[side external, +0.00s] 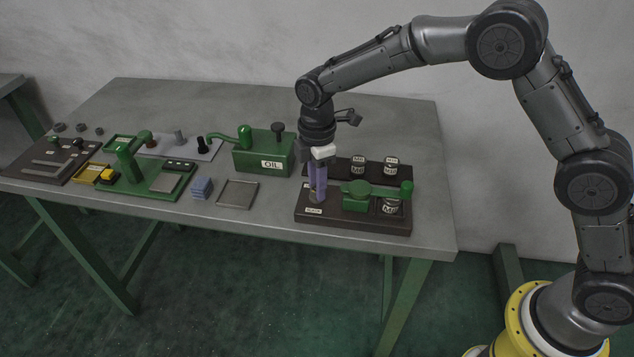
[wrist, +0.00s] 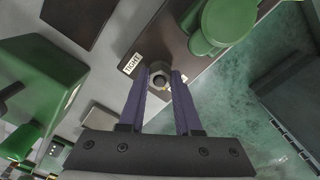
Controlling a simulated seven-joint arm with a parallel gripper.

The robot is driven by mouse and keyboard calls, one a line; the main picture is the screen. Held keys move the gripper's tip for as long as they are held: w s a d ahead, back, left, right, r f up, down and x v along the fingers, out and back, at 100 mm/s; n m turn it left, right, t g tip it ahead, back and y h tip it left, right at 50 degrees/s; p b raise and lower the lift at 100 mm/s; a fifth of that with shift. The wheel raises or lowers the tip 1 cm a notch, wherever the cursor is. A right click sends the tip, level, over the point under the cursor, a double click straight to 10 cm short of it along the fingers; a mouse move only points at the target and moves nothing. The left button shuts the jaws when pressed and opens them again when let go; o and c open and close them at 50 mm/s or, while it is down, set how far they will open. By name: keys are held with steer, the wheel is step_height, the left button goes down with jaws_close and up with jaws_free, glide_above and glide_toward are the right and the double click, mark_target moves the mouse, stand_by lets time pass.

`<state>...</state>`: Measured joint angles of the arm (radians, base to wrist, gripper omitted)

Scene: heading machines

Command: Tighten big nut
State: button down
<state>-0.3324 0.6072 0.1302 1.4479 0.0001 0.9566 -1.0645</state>
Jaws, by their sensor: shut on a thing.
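A grey hex nut (wrist: 159,70) with a dark round centre sits at the corner of the dark base board, beside a small white label (wrist: 132,64). My gripper (wrist: 161,78) has its two purple fingers on either side of the nut, shut on it. In the side external view, my gripper (side external: 318,194) points straight down at the left end of the dark base board (side external: 355,224); the fingers mostly hide the nut there. How tight the nut is cannot be seen.
A green lever (side external: 372,190) lies right beside my fingers, with several labelled cylinders (side external: 358,168) around it. A green OIL box (side external: 263,156) stands to the left. A shallow grey tray (side external: 238,194) and blue blocks (side external: 202,188) are nearer the front edge. The back of the table is clear.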

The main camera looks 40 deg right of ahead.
steer(key=m, duration=0.4)
steer(key=shift+m, duration=0.3)
steer(key=m, duration=0.5)
steer(key=shift+r, duration=0.1)
steer(key=m, duration=0.9)
steer(key=shift+a, duration=0.1)
steer(key=shift+m, duration=0.3)
steer(key=c, duration=0.6)
jaws_free()
step_height(320, 180, up, 14)
